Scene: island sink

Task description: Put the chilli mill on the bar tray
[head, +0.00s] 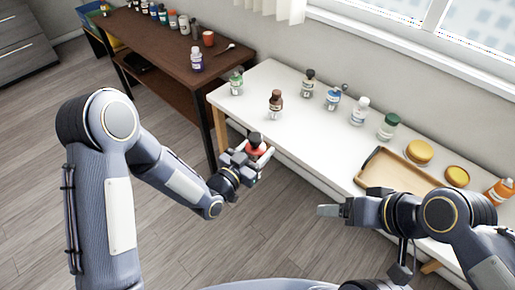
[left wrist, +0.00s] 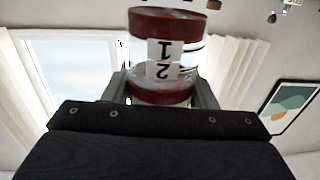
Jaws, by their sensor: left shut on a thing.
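The chilli mill (head: 257,149) has a dark top and a red body in the head view. In the left wrist view the mill (left wrist: 165,55) shows dark red ends, a clear middle and a white numbered label. My left gripper (head: 256,157) is shut on it and holds it in the air off the white table's near left edge. The bar tray (head: 372,157) is a light wooden tray with a raised rim, lying on the white table at the right. My right gripper (head: 330,211) is in front of the tray, seen side-on; its finger gap is hidden.
Several bottles, among them a brown one (head: 275,103) and a green-capped one (head: 388,127), stand on the white table (head: 310,127). Two yellow-lidded jars (head: 419,151) and an orange bottle (head: 499,191) are beside the tray. A brown table (head: 165,48) with more bottles is at the back left.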

